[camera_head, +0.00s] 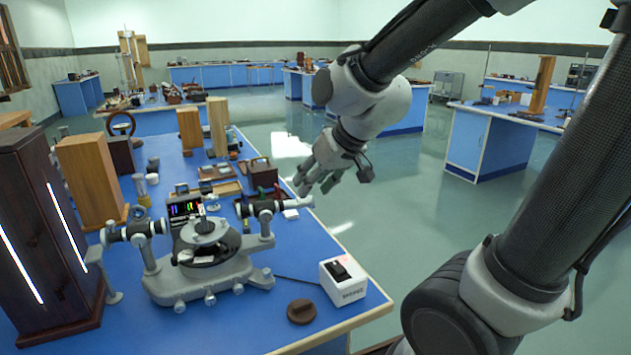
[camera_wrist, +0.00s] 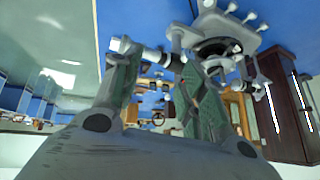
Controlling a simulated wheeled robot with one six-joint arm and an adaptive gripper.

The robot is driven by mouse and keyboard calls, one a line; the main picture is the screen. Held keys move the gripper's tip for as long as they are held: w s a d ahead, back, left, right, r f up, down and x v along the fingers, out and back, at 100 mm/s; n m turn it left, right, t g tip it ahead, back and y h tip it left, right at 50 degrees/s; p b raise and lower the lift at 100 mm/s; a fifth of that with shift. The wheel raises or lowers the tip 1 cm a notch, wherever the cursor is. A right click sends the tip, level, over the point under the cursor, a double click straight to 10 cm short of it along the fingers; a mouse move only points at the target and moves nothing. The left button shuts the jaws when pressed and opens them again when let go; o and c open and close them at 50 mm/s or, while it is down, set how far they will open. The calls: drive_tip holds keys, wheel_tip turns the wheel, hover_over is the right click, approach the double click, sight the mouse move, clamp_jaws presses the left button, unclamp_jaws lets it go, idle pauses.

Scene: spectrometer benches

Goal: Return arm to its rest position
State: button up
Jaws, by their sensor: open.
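My arm reaches in from the right in the head view. My gripper (camera_head: 315,185) is at the right edge of the blue bench, close to the end of the spectrometer's telescope tube. Its fingers are apart, and nothing shows between them in the head view. In the wrist view my gripper (camera_wrist: 152,85) is open, with the spectrometer (camera_wrist: 222,45) beyond the fingers. The grey spectrometer (camera_head: 210,255) stands upright on the bench with its round table in the middle. I cannot tell whether a finger touches the tube.
A white switch box (camera_head: 343,281) and a brown round cap (camera_head: 301,312) sit near the bench's front right corner. A dark cabinet (camera_head: 45,240) and wooden blocks (camera_head: 90,180) stand at left. Open floor (camera_head: 400,230) lies right of the bench.

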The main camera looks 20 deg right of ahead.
drive_tip(key=s+d+r+m+g+h, duration=0.2)
drive_tip(key=s+d+r+h, duration=0.1)
drive_tip(key=s+d, duration=1)
drive_tip(key=s+r, duration=0.1)
drive_tip(key=s, duration=0.2)
drive_tip(key=shift+s, duration=0.3)
